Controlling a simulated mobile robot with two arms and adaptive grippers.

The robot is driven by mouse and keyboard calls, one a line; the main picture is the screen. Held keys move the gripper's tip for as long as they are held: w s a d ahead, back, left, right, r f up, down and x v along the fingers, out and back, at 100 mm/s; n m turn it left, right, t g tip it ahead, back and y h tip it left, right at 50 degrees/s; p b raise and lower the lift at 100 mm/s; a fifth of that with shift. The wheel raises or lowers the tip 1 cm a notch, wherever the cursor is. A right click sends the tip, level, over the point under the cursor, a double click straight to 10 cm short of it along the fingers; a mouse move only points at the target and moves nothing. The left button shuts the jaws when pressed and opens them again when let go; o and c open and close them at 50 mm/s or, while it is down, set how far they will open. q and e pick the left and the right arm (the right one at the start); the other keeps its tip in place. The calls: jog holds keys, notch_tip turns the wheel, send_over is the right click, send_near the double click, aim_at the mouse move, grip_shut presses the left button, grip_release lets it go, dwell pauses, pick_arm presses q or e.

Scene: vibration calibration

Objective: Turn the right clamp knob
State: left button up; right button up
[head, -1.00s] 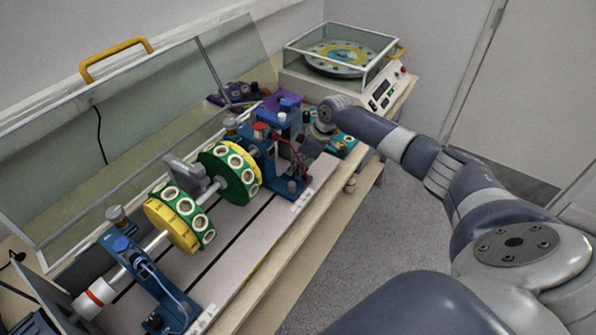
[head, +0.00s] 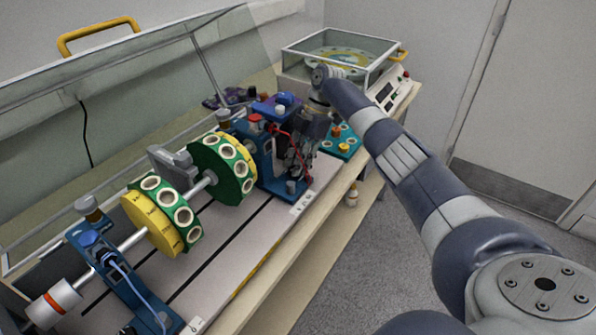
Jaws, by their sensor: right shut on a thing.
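The right blue bearing stand (head: 264,160) stands at the right end of the rig, and a small light-topped clamp knob (head: 291,187) sits on its front foot. My right gripper (head: 298,172) points down at the front of this stand, just above and beside the foot. Its dark fingers are shut, apparently around the right clamp knob; the contact is small and partly hidden by the fingers. My left gripper is not in view.
A shaft with yellow-green discs (head: 222,168) runs to the left blue stand (head: 118,275). A red cable hangs close to my right gripper. A teal tray (head: 343,148) lies to the right. A glass-covered machine (head: 345,62) stands behind.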

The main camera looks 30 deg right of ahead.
jog(key=shift+w+n+g+b, duration=0.15)
jog(key=shift+n+g+b, duration=0.25)
jog(key=shift+n+b, duration=0.55)
jog(key=o, duration=0.8)
jog(key=shift+r, duration=0.1)
jog(key=v, duration=0.7)
jog(key=shift+r, duration=0.15)
